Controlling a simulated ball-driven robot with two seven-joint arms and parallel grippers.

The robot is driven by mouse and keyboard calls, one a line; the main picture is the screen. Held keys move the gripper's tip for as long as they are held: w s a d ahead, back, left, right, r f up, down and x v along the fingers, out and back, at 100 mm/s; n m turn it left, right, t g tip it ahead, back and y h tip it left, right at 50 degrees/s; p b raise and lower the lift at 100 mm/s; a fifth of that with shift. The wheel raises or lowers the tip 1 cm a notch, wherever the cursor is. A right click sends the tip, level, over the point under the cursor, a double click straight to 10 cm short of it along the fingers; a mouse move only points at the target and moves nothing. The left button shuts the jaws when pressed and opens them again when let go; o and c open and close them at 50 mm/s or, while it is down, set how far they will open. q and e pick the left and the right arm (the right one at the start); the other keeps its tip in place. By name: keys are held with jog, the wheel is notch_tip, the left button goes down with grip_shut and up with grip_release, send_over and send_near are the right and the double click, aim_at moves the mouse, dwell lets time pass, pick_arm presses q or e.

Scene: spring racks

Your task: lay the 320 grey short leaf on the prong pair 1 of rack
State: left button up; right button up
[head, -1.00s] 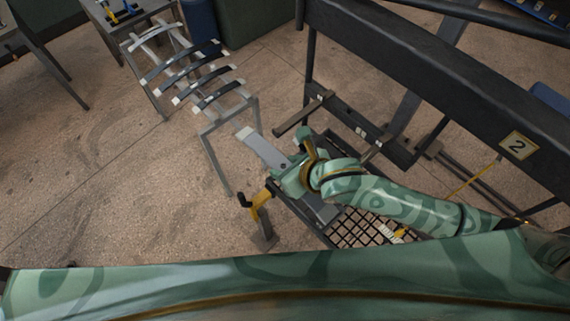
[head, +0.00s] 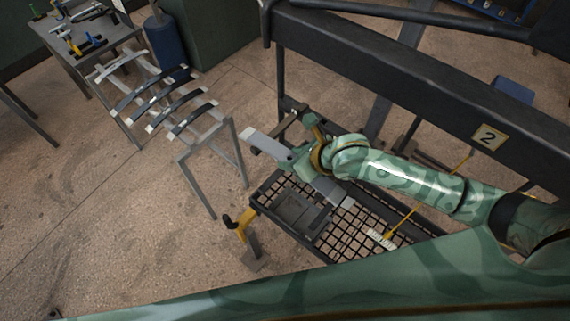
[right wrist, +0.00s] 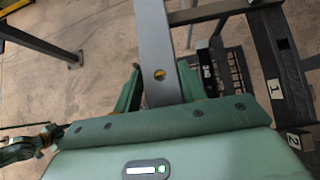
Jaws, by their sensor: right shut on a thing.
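My right gripper (head: 303,160) is shut on the grey short leaf, a flat bar (head: 262,142) that it holds about its middle. The leaf runs out on both sides of the jaws, and its far end reaches up-left in the head view. In the right wrist view the leaf (right wrist: 155,40) points away from me and shows a round hole. The black rack (head: 370,55) stands behind the gripper. One of its prongs (head: 284,128) shows just beyond the leaf; I cannot tell whether they touch. A plate marked 1 (right wrist: 273,88) shows in the right wrist view. My left gripper is not visible.
A grey stand (head: 187,155) bearing several curved leaves is further left. Floor between is clear.

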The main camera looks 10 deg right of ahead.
jog(key=shift+w+d+f+b, duration=0.75)
jog(key=shift+d+b, duration=0.25)
jog(key=shift+b, duration=0.15)
jog(key=shift+w+d+f+b, duration=0.6)
jog(key=shift+w+d+b, duration=0.25)
jog(key=shift+d+b, duration=0.2)
